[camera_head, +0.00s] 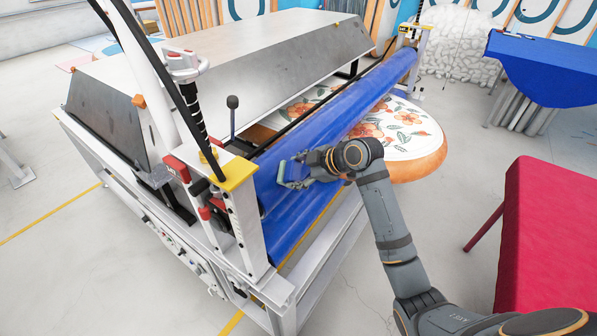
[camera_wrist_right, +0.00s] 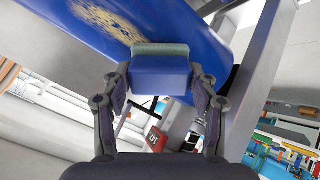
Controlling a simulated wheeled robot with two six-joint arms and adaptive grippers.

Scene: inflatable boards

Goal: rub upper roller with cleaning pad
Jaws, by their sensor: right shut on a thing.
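The long blue upper roller (camera_head: 365,95) runs from the near left end of the machine to its far right end. In the right wrist view the blue roller surface (camera_wrist_right: 195,30) fills the top, with a speckled yellowish patch (camera_wrist_right: 108,18) left of the pad. My right gripper (camera_head: 297,172) is shut on the cleaning pad, a blue block (camera_wrist_right: 160,78) with a pale grey-green face strip. The pad is at the roller's near part, its strip against or very close to the blue surface; contact cannot be told for sure. My left gripper is not in view.
A yellow-topped end post (camera_head: 230,175) with a black-knobbed lever stands near the roller's left end. A floral-printed board (camera_head: 405,130) sticks out under the roller. A red table (camera_head: 545,235) stands at right, a blue-covered stand (camera_head: 545,70) behind it.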

